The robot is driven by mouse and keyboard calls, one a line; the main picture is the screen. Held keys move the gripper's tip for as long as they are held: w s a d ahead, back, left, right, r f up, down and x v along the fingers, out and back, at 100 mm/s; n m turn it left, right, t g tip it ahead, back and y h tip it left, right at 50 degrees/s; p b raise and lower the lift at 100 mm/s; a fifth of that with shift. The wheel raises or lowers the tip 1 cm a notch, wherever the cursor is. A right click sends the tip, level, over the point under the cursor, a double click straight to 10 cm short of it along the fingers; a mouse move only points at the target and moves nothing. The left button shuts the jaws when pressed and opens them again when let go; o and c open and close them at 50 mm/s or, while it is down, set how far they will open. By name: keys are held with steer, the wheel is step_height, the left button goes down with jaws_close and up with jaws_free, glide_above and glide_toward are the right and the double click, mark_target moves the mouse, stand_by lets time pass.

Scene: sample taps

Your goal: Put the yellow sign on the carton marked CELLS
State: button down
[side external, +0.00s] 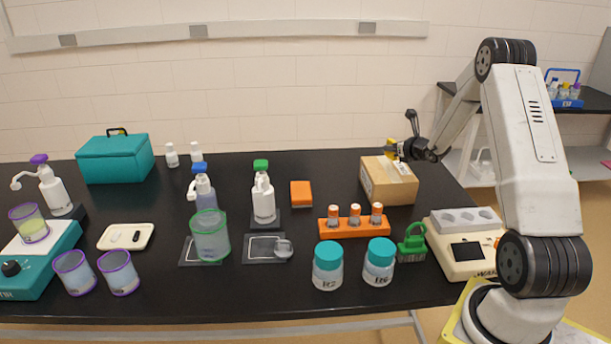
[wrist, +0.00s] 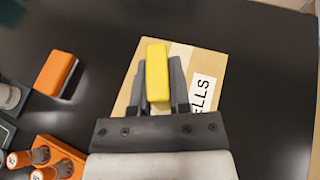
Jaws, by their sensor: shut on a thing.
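The yellow sign (wrist: 157,72) is held between the two fingers of my gripper (wrist: 160,85), which is shut on it. The cardboard carton (side external: 390,187) stands at the back right of the black table. In the wrist view the carton (wrist: 210,68) lies below the sign, and its white label shows "ELLS", the rest hidden by a finger. I cannot tell whether the sign touches the carton top.
An orange block (side external: 301,193) lies left of the carton. An orange rack (side external: 353,226) with orange-capped vials stands in front of it. Two teal-capped jars (side external: 328,267), a green-handled brush (side external: 411,243) and a beige device (side external: 466,250) are nearer the front edge.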

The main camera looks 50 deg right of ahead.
mark_target(390, 157)
steer(key=shift+f, duration=0.1)
steer(key=shift+w+d+f, duration=0.1)
steer(key=shift+w+f, duration=0.05)
steer(key=shift+f, duration=1.55)
steer(key=shift+f, duration=0.1)
steer(key=c, duration=0.6)
jaws_free()
steer(key=shift+v, duration=6)
